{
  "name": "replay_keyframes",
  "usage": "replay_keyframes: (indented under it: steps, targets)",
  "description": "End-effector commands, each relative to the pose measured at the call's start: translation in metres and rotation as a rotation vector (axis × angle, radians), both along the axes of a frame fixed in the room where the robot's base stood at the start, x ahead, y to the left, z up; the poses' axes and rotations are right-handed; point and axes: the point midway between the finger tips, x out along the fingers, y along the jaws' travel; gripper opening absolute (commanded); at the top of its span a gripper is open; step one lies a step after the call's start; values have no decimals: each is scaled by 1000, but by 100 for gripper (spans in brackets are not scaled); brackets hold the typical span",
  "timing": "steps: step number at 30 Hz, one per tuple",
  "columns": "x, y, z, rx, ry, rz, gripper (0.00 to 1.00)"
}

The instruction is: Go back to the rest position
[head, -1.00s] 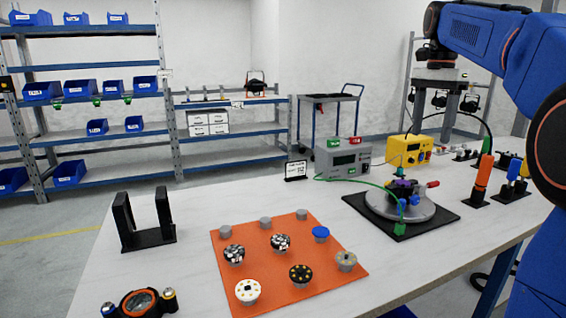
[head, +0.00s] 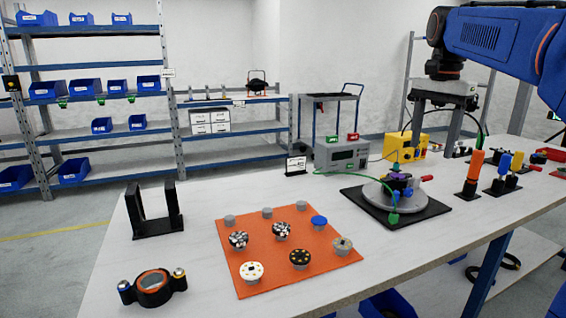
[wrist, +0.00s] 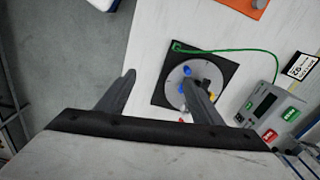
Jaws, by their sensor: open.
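My gripper (head: 444,122) hangs above the back right part of the table, with its two grey fingers pointing down. In the wrist view my gripper (wrist: 160,90) has its fingers spread apart with nothing between them, so it is open and empty. Below it lies the white table (head: 190,268). A round grey turntable (head: 408,212) on a black square mat (head: 437,211) carries a small device with blue, green and red parts. The turntable also shows in the wrist view (wrist: 174,98), partly hidden behind one finger.
An orange mat (head: 240,286) with several round pieces lies at the front middle. A grey power supply (head: 341,155) and a yellow one (head: 405,147) stand at the back. Orange (head: 473,172) and blue-handled tools stand at the right. A black bracket (head: 157,224) stands at the left.

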Motion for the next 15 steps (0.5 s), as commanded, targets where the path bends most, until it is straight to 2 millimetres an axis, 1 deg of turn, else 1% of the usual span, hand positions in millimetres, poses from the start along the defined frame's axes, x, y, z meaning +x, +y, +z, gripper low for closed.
replay_keyframes:
  steps: [5, 8, 14, 15]
  targets:
    - [-31, 12, -19, -11, -36, 107, 60]
    - [-55, 21, -37, -22, -66, 195, 60]
    - [-104, 37, -81, -50, -127, 374, 60]
    - [-114, 40, -90, -58, -138, 410, 60]
